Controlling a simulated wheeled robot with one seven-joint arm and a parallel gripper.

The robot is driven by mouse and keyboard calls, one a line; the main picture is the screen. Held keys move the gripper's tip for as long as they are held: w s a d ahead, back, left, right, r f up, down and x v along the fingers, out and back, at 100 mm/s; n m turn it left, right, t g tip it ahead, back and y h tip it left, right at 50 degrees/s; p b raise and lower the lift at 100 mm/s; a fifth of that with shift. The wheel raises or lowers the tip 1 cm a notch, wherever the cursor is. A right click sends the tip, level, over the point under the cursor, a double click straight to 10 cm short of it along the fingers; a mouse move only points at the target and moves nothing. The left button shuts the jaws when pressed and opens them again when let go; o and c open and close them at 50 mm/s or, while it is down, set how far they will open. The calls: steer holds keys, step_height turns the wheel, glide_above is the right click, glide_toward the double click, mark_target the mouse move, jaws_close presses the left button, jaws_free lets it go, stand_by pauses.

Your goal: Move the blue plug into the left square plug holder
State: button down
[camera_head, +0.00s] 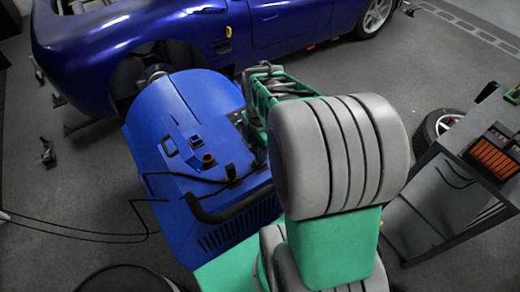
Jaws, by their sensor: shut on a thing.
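The left square plug holder (169,147) is a small dark square frame on top of the blue dynamometer housing (165,110). A second square, dark holder (195,141) sits just to its right. I cannot tell what, if anything, is inside that one. My gripper (240,118) is at the right edge of the housing, to the right of and apart from both holders. It is small and partly hidden by my own green and grey arm. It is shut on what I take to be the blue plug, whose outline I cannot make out.
A round reddish fitting (208,160) stands just below the square holders. A thick black hose (232,203) and cables cross the housing's front. A blue car (180,25) stands behind. A grey cart (450,190) and a tyre (436,124) are at right. Open floor lies left.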

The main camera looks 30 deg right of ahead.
steer(key=c, duration=1.3)
jaws_free()
steer(key=shift+f, duration=0.1)
steer(key=shift+o, duration=0.2)
step_height(320, 180, up, 8)
steer(key=shift+f, duration=0.1)
